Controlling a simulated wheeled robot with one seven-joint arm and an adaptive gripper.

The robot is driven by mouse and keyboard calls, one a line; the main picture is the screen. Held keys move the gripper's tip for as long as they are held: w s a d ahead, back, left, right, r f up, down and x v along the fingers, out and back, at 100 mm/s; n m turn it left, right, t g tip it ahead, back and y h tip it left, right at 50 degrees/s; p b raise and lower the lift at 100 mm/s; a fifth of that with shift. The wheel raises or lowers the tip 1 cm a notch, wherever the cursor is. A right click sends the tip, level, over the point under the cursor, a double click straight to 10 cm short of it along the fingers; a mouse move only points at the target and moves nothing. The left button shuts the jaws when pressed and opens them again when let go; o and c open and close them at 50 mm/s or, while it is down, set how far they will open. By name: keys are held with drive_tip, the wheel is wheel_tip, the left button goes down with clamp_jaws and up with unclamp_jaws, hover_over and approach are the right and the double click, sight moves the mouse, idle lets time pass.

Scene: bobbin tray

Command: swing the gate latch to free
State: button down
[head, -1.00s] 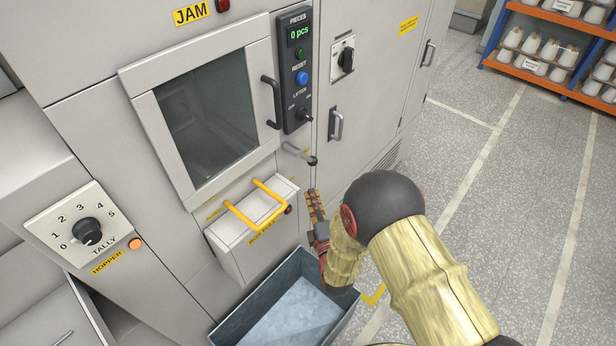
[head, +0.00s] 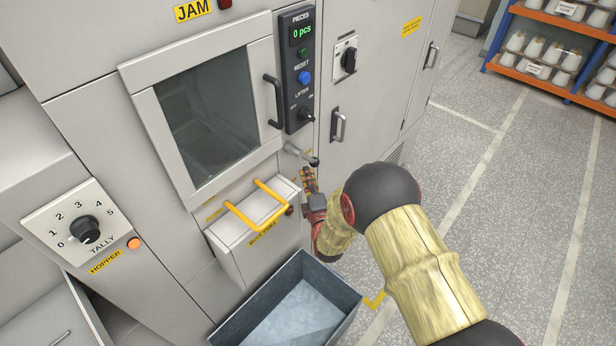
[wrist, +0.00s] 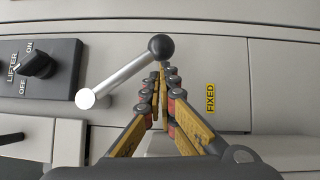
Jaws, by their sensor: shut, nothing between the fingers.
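The gate latch is a short metal lever (head: 296,151) with a black ball knob, on the machine front above and right of the yellow-handled drawer. In the wrist view the lever (wrist: 123,73) runs from a round pivot at lower left up to its black knob at upper right. A yellow FIXED label (wrist: 211,100) lies to the right of the knob. My gripper (head: 308,172) is shut and empty, just below the knob in the head view. In the wrist view my fingertips (wrist: 163,72) are close to the knob; I cannot tell whether they touch it.
The drawer's yellow handle (head: 257,205) sticks out left of my gripper. A grey open bin (head: 340,287) stands below. A black door handle (head: 273,101) and the lifter switch (head: 304,114) are above. Open floor (head: 450,180) lies to the right.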

sight(314, 162)
drive_tip(key=n+b, duration=0.1)
drive_tip(key=b, duration=0.1)
drive_tip(key=w+d+n+t+b, duration=0.1)
drive_tip(key=b, duration=0.2)
drive_tip(key=w+d+n+t+y+b, duration=0.1)
drive_tip(key=n+b, duration=0.1)
drive_tip(key=b, duration=0.1)
drive_tip(key=shift+w+d+r, duration=0.2)
drive_tip(key=shift+r, duration=0.2)
drive_tip(key=shift+w+d+r+n+y+b, duration=0.1)
drive_tip(key=shift+r+n+y+b, duration=0.2)
drive_tip(key=shift+r+b, duration=0.05)
